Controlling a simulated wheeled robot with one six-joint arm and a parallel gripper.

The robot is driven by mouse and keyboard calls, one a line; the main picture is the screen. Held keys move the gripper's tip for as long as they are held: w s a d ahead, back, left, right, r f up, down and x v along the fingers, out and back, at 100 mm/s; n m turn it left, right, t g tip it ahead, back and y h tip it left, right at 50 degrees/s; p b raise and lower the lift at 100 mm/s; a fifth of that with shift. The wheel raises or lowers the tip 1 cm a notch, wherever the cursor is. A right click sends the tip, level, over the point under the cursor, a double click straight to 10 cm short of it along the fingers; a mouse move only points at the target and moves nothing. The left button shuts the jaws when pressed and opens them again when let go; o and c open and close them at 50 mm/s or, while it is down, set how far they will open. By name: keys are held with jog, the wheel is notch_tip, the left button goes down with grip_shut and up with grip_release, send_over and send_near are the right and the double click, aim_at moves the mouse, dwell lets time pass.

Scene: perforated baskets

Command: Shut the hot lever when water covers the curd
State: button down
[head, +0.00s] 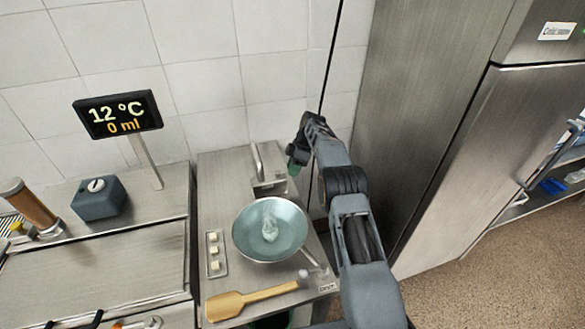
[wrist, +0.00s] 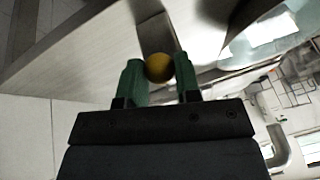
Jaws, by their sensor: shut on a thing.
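A round metal bowl (head: 243,236) sits on the steel counter in the head view. A pale, whitish lump (head: 270,229) shows in its middle; I cannot tell curd from water there, nor how high any water stands. A grey metal tap (head: 257,166) stands behind the bowl. My gripper (head: 294,163) is just right of the tap, its fingertips mostly hidden by my arm. In the wrist view, my green fingers (wrist: 160,78) are shut on a yellow round knob (wrist: 159,67). Whether this is the hot lever's knob is not clear.
A display (head: 118,114) reads 12 °C and 0 ml. A small tray (head: 216,272) with pale cubes lies left of the bowl, and a wooden spatula (head: 250,299) in front. A dark grey box (head: 99,200) stands left. A steel fridge (head: 480,150) is at right.

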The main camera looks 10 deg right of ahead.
jog(key=shift+r, duration=0.1)
jog(key=c, duration=0.8)
grip_release()
jog(key=shift+w, duration=0.1)
jog(key=p+v, duration=0.7)
jog(key=shift+d+r, duration=0.1)
jog(key=shift+r, duration=0.05)
